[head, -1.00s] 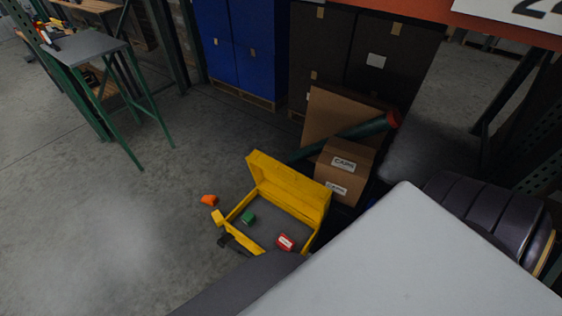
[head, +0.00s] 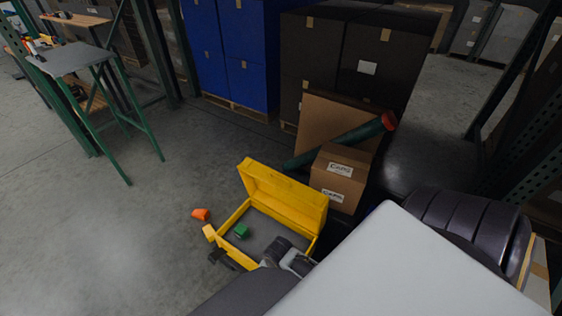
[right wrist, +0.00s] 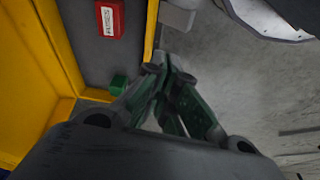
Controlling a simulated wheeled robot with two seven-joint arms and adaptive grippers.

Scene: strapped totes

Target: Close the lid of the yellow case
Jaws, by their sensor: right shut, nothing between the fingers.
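The yellow case (head: 232,217) stands open on the floor. Its lid (head: 285,199) is raised along the far side. A green block (head: 241,230) lies on the grey lining inside; it also shows in the right wrist view (right wrist: 119,84). A red box (right wrist: 109,18) lies inside too, hidden in the head view by a part of my arm. My right gripper (right wrist: 162,72) is shut and empty, close beside the case's near rim by the corner near the green block. In the head view its dark fingers (head: 220,257) show low at that corner. My left gripper is not in view.
Cardboard boxes (head: 339,178) and a green tube (head: 345,143) stand close behind the lid. An orange piece (head: 200,214) lies on the floor left of the case. A green-legged table (head: 75,60) stands far left.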

